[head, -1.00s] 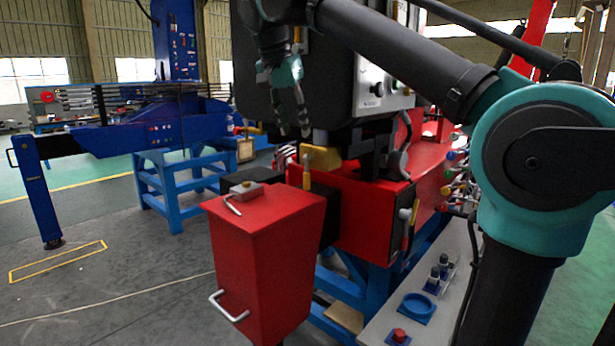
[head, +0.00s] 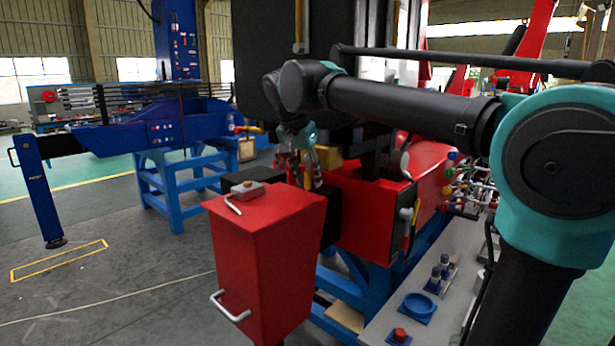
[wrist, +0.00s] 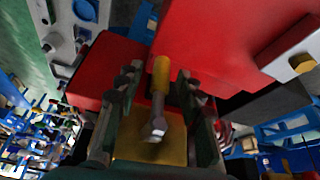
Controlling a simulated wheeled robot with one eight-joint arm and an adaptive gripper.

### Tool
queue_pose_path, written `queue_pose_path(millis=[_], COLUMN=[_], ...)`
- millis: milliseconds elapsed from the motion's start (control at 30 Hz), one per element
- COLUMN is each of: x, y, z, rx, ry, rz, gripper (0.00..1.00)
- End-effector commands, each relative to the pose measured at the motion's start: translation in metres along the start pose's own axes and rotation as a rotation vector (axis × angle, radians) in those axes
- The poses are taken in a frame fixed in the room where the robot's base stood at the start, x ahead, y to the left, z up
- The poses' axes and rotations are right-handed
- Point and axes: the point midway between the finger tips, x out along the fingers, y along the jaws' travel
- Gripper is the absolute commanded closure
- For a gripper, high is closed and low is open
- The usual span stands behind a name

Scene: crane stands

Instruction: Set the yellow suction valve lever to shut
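The yellow suction valve (head: 329,158) sits on the red machine, just right of my gripper in the head view. In the wrist view its yellow lever (wrist: 161,76) runs from the grey pivot end (wrist: 156,128) in front of the yellow body (wrist: 174,150). My gripper (wrist: 158,88) has its fingers apart, one on each side of the lever, with gaps visible between. In the head view my gripper (head: 304,178) points down at the valve and mostly hides the lever. I cannot tell whether a finger touches it.
A red hopper-like box (head: 262,250) with a grey handle stands in front, below my gripper. The red machine body (head: 375,208) is to the right, with a large black cabinet (head: 295,75) behind. A grey panel (head: 375,318) with knobs lies at lower right. Open floor is left.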

Motion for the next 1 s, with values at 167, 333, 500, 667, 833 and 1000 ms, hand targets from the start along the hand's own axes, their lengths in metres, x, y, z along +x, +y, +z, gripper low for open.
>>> queue_pose_path(millis=[167, 333, 500, 667, 833, 1000], x=[0.0008, 0.0007, 0.0006, 0.0005, 0.0004, 0.0004], y=[0.0000, -0.0001, -0.0001, -0.0001, 0.0000, -0.0002], z=[-0.0001, -0.0001, -0.0001, -0.0001, -0.0001, -0.0002], rx=[0.000, 0.000, 0.000, 0.000, 0.000, 0.003], ry=[0.000, 0.000, 0.000, 0.000, 0.000, 0.002], rz=[0.000, 0.000, 0.000, 0.000, 0.000, -0.008], gripper=[0.62, 0.74, 0.95, 1.00, 1.00, 1.00])
